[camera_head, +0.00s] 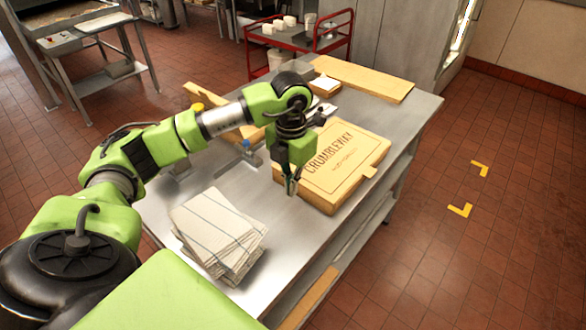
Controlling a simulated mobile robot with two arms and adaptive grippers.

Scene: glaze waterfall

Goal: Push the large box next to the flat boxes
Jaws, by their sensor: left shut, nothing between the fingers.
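My left gripper (292,188) points down at the box's left edge, shut and empty. It looks close to the box; I cannot tell whether it touches. A stack of flat white pieces with thin dark lines (212,225), possibly the flat boxes, lies at the near left of the table. Bare steel lies between the stack and the large box. My right gripper is not in view.
The steel table (405,125) has a long tan board (365,77) at its far end. A red cart (300,38) stands beyond. Open tiled floor with yellow corner marks (460,210) is right.

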